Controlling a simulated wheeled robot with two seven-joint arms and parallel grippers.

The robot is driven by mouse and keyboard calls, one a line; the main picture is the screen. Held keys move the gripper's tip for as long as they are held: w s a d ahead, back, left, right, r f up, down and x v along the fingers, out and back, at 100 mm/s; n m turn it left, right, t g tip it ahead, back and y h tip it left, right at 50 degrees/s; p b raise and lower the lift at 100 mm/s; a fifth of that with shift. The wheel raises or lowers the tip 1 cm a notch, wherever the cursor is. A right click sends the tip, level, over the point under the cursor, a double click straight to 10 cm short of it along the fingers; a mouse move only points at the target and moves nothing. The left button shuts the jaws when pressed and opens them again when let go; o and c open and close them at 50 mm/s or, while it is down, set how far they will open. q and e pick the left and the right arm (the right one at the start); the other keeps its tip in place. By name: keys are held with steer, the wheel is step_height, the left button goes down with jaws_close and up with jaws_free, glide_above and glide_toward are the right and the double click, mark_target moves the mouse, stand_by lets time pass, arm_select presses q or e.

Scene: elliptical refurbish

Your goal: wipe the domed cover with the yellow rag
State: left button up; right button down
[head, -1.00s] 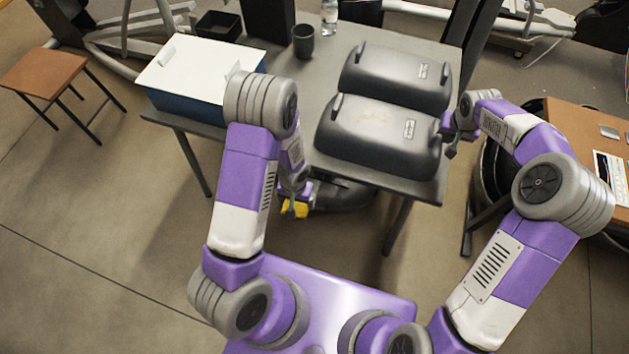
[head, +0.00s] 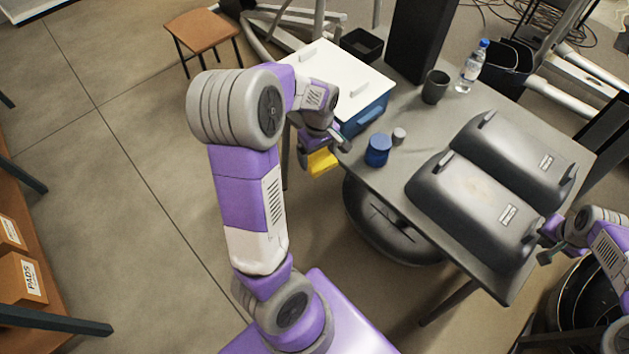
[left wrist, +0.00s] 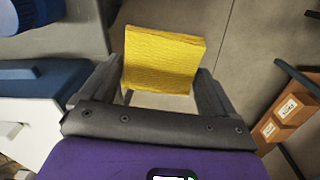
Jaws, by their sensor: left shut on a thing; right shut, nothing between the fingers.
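Two dark grey domed covers lie side by side on the grey table: the near cover (head: 462,222) and the far cover (head: 512,165). The near one has a faint brownish smudge on top. My left gripper (head: 328,150) is shut on the yellow rag (head: 322,163), off the table's left end and well apart from the covers. The left wrist view shows the rag (left wrist: 163,60) hanging flat between the fingers. My right gripper (head: 549,246) is shut and empty beside the near cover's right end; I cannot tell whether they touch.
A blue box with a white lid (head: 330,75), a blue jar (head: 378,150), a small grey jar (head: 398,136), a dark cup (head: 435,88) and a bottle (head: 471,68) stand on the table. A wooden stool (head: 203,32) stands behind.

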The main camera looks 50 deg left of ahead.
arm_select(q)
steer(key=w+d+r+n, duration=0.2)
steer(key=w, duration=0.4)
steer(key=w+d+r+n, duration=0.2)
steer(key=w+d, duration=0.1)
steer(key=w, duration=0.4)
step_height(320, 180, up, 4)
steer(key=n, duration=0.7)
glide_above(492, 204)
steer(key=shift+f, duration=3.1)
steer(key=shift+f, duration=1.05)
